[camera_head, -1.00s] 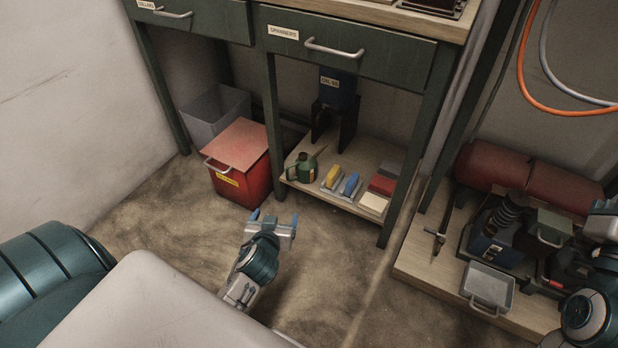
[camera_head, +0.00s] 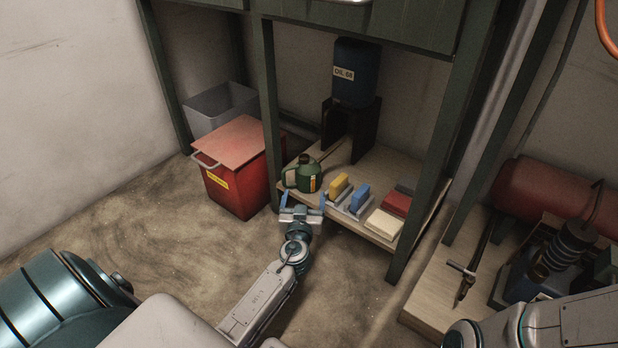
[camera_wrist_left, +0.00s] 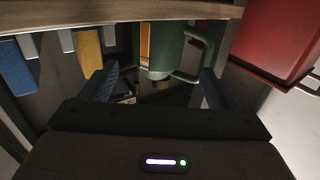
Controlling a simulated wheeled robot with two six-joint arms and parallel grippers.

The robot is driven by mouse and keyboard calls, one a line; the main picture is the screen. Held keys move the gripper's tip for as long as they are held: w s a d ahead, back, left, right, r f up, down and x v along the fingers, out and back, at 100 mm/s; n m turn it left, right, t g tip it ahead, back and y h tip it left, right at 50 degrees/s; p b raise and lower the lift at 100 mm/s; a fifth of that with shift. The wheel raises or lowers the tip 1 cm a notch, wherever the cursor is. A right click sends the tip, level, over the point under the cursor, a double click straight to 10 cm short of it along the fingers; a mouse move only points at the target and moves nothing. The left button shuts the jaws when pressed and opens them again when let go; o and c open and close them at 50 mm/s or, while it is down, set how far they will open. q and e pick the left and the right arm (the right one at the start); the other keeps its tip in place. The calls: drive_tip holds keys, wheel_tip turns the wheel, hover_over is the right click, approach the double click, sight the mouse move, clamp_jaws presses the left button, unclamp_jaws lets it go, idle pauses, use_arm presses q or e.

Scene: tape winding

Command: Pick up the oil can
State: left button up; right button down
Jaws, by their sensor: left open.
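The green oil can (camera_head: 303,177) stands on the low wooden shelf (camera_head: 375,160) under the bench, near its front left corner. It has a dark cap, an orange label, a handle on its left and a long thin spout pointing up to the right. My left gripper (camera_head: 303,203) is open and empty just in front of the can, its blue fingertips apart. In the left wrist view, the can (camera_wrist_left: 165,48) appears upside down, beyond and between the open fingers (camera_wrist_left: 158,86). My right gripper is out of view.
A red lidded bin (camera_head: 238,182) stands left of the shelf, close to a bench leg (camera_head: 267,120). Yellow and blue blocks (camera_head: 340,185) sit right of the can. A blue oil drum (camera_head: 355,75) stands on a black stand behind. Open floor lies in front.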

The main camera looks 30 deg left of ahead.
sight(307, 181)
use_arm(q)
drive_tip(key=x, duration=0.3)
drive_tip(key=shift+w+a, duration=0.1)
drive_tip(key=x, duration=0.1)
drive_tip(key=b+x, duration=0.1)
drive_tip(key=x, duration=0.1)
drive_tip(key=b+x, duration=0.1)
drive_tip(key=x, duration=0.1)
drive_tip(key=shift+w+r, duration=0.15)
drive_tip(key=shift+r, duration=0.15)
drive_tip(key=c, duration=0.9)
